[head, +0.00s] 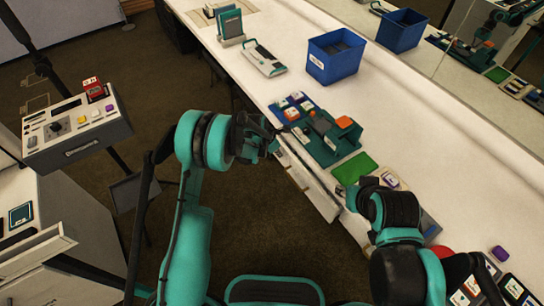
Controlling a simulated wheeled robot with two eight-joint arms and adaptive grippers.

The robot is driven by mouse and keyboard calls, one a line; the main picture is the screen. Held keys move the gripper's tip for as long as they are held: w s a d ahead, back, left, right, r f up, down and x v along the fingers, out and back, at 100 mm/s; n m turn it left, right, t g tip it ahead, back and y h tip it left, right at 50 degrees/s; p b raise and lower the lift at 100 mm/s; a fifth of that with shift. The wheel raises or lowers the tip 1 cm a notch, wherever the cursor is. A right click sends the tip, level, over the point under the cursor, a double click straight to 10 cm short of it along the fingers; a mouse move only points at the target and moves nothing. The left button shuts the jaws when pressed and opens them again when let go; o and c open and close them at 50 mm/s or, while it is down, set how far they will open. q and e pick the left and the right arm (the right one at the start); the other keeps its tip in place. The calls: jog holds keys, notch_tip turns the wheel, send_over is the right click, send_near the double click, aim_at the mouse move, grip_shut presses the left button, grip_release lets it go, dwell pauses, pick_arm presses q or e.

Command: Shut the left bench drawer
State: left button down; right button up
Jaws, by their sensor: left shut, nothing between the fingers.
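The left bench drawer (318,191) shows as a long pale front panel along the near edge of the white bench (455,135). It stands out from the bench edge, with a narrow dark gap beside it; how far it is open is hard to tell. My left gripper (274,146) is shut and empty at the far end of this panel; I cannot tell whether it touches. My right gripper (352,195) is over the bench edge near the panel's near end, partly hidden by its own wrist, so its fingers are unclear.
A blue bin (335,57) stands farther back. A control box (75,130) on a stand is at the left. The floor between is open.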

aim_at(284, 149)
pick_arm(q)
jog(key=shift+w+d, duration=0.15)
jog(key=shift+d, duration=0.05)
jog(key=shift+w+d, duration=0.8)
jog(key=shift+d, duration=0.25)
jog(key=shift+a+b, duration=0.15)
jog(key=shift+b, duration=0.15)
